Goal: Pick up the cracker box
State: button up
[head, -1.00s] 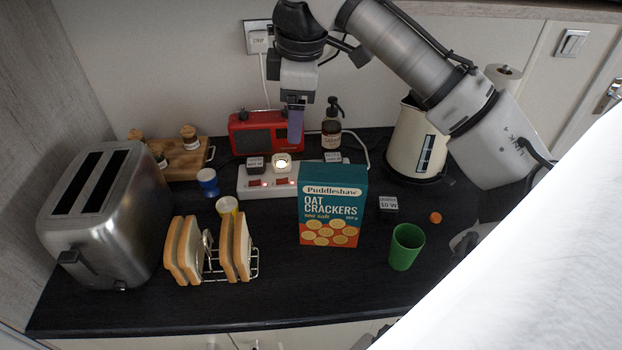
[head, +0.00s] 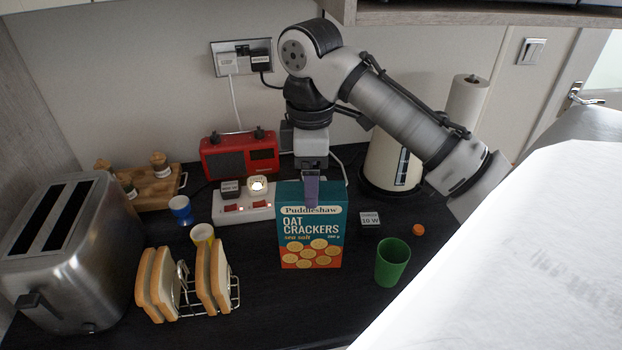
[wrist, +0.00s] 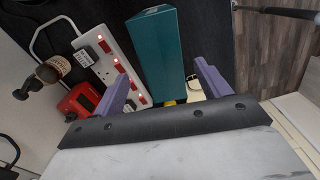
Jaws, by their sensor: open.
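The cracker box (head: 311,226) is teal and orange and stands upright on the dark counter, its printed front toward the head camera. My gripper (head: 311,188) points down at the top of the box, with one purple finger showing in front of the box's upper front. In the wrist view the two purple fingers of my gripper (wrist: 163,88) are apart, and the teal top of the cracker box (wrist: 158,45) lies between them. Gaps show between the fingers and the box, so it is not gripped.
A power strip (head: 225,212) and red radio (head: 240,155) are behind-left. A toast rack (head: 237,290) with bread stands left, a green cup (head: 392,262) right.

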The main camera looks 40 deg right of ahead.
jog(key=b, duration=0.4)
send_over(311, 228)
jog(key=w+d, duration=0.2)
notch_tip(311, 228, down, 5)
jog(key=shift+a+r, duration=0.1)
jog(key=shift+r, duration=0.05)
jog(key=c, duration=1.5)
